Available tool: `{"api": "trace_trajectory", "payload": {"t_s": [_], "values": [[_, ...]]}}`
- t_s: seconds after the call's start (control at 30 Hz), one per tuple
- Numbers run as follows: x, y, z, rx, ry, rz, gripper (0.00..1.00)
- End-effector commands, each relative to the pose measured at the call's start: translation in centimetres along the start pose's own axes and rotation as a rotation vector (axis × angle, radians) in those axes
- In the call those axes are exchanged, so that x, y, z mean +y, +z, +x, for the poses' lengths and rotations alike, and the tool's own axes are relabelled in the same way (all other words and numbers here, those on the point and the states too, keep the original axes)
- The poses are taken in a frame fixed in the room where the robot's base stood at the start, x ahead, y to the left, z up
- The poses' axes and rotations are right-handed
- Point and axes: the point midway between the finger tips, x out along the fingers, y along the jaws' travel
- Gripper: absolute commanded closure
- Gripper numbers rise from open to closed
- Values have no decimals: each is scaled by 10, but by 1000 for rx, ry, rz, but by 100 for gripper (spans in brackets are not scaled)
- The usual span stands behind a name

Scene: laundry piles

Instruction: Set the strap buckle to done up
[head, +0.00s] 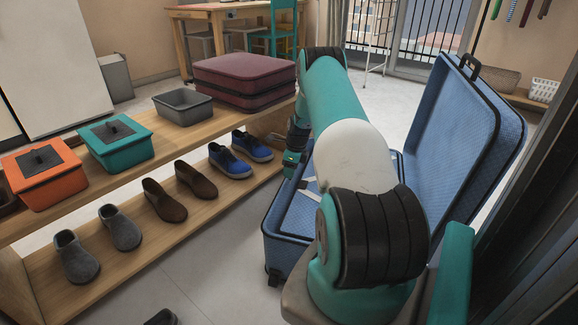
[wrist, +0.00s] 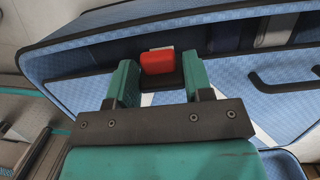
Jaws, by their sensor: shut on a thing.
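The strap buckle (wrist: 157,61) shows a red block on a dark base in the wrist view. My gripper (wrist: 161,72) is shut on it, with one teal finger on each side. Pale strap pieces (wrist: 242,122) show beside the right finger. In the head view the blue suitcase (head: 440,130) stands open with its lid raised at the right. My arm reaches down to its base part and hides much of it. A pale strap piece (head: 309,188) shows inside. Whether the buckle halves are joined cannot be told.
A wooden shoe bench (head: 150,262) is left of the suitcase, with several shoes below. An orange box (head: 42,182), a teal box (head: 118,152), a grey tray (head: 183,115) and a maroon suitcase (head: 240,92) are on top. Clear floor lies between bench and suitcase.

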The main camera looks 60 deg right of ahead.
Motion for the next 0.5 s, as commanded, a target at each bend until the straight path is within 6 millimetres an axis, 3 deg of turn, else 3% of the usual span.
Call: {"api": "trace_trajectory", "payload": {"t_s": [0.5], "values": [[-1,-33,4,-479,-1,6,77]]}}
